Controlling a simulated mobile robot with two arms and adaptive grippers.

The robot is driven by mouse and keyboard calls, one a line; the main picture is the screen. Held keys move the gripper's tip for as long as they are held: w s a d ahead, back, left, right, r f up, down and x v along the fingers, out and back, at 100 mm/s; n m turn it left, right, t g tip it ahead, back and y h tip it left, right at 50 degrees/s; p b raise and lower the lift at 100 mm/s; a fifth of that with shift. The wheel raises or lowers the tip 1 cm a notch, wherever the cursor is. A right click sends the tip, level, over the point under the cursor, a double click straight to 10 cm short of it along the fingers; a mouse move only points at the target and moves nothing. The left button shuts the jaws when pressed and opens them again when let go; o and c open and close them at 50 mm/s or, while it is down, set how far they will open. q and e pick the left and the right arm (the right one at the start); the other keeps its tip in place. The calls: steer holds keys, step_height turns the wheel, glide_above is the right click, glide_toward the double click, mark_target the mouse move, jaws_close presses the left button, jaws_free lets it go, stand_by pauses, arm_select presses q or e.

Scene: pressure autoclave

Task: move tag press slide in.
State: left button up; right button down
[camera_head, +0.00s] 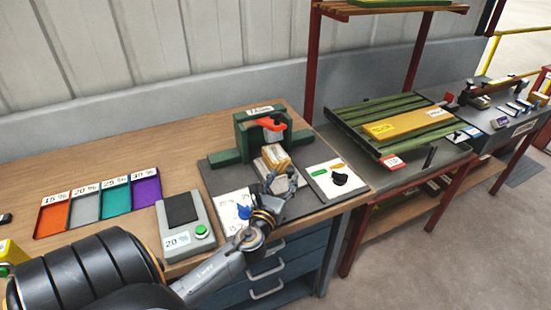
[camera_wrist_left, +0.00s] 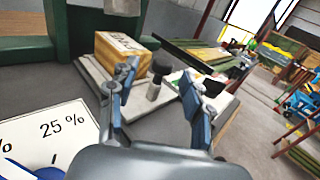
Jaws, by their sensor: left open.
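The tag press (camera_head: 243,139) is a green frame with an orange-red lever (camera_head: 270,124) on the workbench. A yellowish block (camera_head: 274,157) with a pale label sits in front of the press; it also shows in the left wrist view (camera_wrist_left: 122,58). The block rests on a pale slide plate (camera_wrist_left: 98,80). A short post with a black knob (camera_wrist_left: 159,72) stands at the plate's front. My left gripper (camera_head: 279,184) is open in front of the block. In the left wrist view its fingers (camera_wrist_left: 160,82) stand on either side of the post; contact is unclear.
A scale (camera_head: 206,226) reads 20 %. Coloured trays (camera_head: 146,192) line the left. A green slatted table (camera_head: 362,118) stands at right.

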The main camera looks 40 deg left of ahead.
arm_select(q)
steer(key=v, duration=0.6)
steer(key=shift+s, duration=0.3)
